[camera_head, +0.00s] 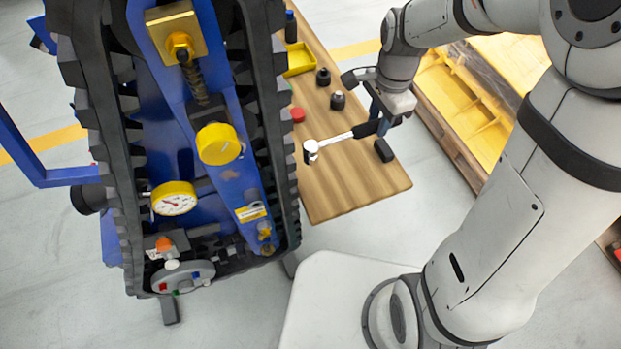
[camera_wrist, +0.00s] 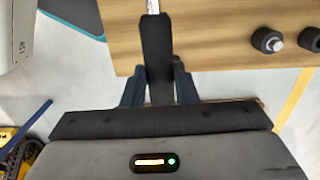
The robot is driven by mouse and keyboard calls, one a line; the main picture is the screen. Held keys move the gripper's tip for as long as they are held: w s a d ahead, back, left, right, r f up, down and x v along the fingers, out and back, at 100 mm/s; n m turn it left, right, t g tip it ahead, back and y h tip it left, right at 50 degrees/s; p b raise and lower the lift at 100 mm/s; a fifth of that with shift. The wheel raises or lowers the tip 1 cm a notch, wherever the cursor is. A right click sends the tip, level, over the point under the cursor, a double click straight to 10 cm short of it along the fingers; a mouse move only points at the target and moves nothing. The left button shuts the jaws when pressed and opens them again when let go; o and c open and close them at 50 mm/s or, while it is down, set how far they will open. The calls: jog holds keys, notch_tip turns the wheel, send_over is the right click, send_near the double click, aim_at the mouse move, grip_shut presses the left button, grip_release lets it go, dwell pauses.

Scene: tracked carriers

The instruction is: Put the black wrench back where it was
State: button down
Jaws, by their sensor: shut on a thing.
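The black wrench (camera_head: 333,140) has a black grip, a silver shaft and a blocky silver and dark head that points left in the head view. My gripper (camera_head: 377,116) is shut on its black grip, above the right part of the wooden table (camera_head: 350,185). In the wrist view the wrench's black grip (camera_wrist: 156,48) stands between the two fingers of my gripper (camera_wrist: 158,88), and its silver shaft runs out of the top edge. The head end is out of that view. I cannot tell how high the wrench is above the table.
A blue tracked carrier (camera_head: 228,190) stands tight along the table's left side. On the table are a yellow tray (camera_head: 299,58), a red round part (camera_head: 298,115) and black sockets (camera_head: 338,100). A yellow pallet-like crate (camera_head: 455,100) stands right. The table's near end is clear.

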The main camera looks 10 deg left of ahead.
jog(key=shift+a+f, duration=0.25)
jog(key=shift+f, duration=0.1)
notch_tip(320, 180, down, 9)
jog(key=c, duration=1.1)
grip_release()
jog(key=shift+c, duration=0.2)
jog(key=shift+w+r, duration=0.1)
jog(key=r, duration=1.2)
jog(key=shift+w+d, duration=0.1)
jog(key=shift+d, duration=0.1)
jog(key=s+d+r+n+t, duration=0.2)
jog(key=s+d+r+n, duration=0.5)
jog(key=s+d+n, duration=0.4)
jog(key=shift+s+d+t, duration=0.25)
jog(key=shift+s+t, duration=0.15)
jog(key=shift+s, duration=0.4)
